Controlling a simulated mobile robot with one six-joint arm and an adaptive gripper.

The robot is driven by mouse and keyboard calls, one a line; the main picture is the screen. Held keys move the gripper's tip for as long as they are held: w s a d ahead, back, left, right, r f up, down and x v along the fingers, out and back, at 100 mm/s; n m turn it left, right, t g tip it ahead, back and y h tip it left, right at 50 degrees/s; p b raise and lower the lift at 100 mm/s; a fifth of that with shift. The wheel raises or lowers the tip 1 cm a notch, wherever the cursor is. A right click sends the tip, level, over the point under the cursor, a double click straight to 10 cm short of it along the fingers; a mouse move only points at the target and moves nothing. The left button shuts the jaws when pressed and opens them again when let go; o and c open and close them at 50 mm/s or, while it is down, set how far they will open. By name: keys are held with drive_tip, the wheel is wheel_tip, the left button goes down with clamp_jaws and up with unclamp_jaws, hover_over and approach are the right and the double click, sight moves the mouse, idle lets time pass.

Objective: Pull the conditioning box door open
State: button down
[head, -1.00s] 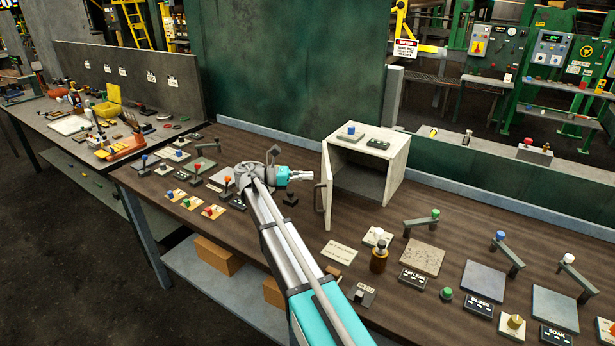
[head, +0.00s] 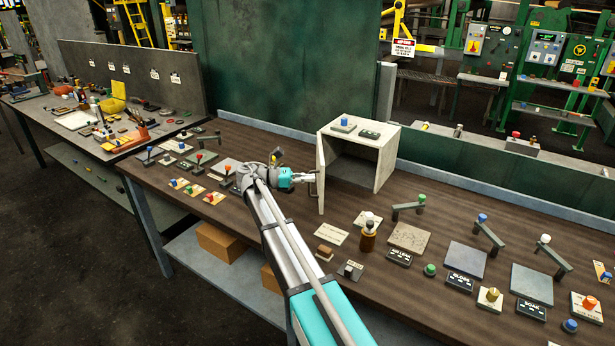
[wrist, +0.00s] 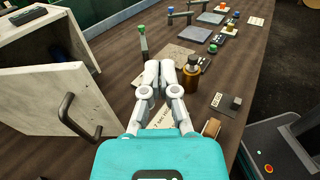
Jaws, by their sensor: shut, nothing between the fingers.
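The conditioning box (head: 388,165) is a pale open-fronted box on the brown bench. Its door (head: 321,193) stands ajar, seen nearly edge-on in the head view, with the dark interior visible beside it. In the wrist view the door (wrist: 40,92) fills the left side, and its dark bar handle (wrist: 66,118) sticks out from the outer face. My gripper (head: 312,177) is beside the door's outer side in the head view. In the wrist view my gripper (wrist: 168,72) is shut and empty, to the right of the handle and apart from it.
A brown bottle (head: 367,236) stands on the bench in front of the box, right of the fingers in the wrist view. A grey pad (head: 408,237) and a label plate (head: 331,234) lie nearby. Several small knobs and levers crowd the bench's left part.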

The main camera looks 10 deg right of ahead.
drive_tip(key=s+d+f+m+y, duration=0.1)
drive_tip(key=s+f+m+y, duration=0.1)
drive_tip(key=s+f, duration=0.2)
drive_tip(key=s+d+f+m+t+y, duration=0.1)
drive_tip(key=s+f+m+y, duration=0.1)
drive_tip(key=s+f+y, duration=0.1)
drive_tip(key=s+d+f+m+t+y, duration=0.1)
drive_tip(key=s+f+y, duration=0.1)
drive_tip(key=s+f, duration=0.2)
drive_tip(key=shift+s+d+f+m+y, duration=0.25)
drive_tip(key=shift+s+f+m+y, duration=0.15)
drive_tip(key=shift+f, duration=0.15)
drive_tip(key=s+f+m+y, duration=0.1)
drive_tip(key=s+a+f+m+y, duration=0.1)
drive_tip(key=s, duration=0.1)
drive_tip(key=s+a+f+m+t+y, duration=0.1)
drive_tip(key=s+f+y, duration=0.1)
drive_tip(key=shift+m, duration=0.4)
drive_tip(key=s+a+f+m+t+y, duration=0.1)
drive_tip(key=s+a+f+m+y, duration=0.1)
drive_tip(key=s+a+m+y, duration=0.35)
drive_tip(key=s+f+b, duration=0.3)
drive_tip(key=f+b, duration=0.7)
drive_tip(key=shift+s, duration=0.2)
drive_tip(key=shift+a, duration=0.15)
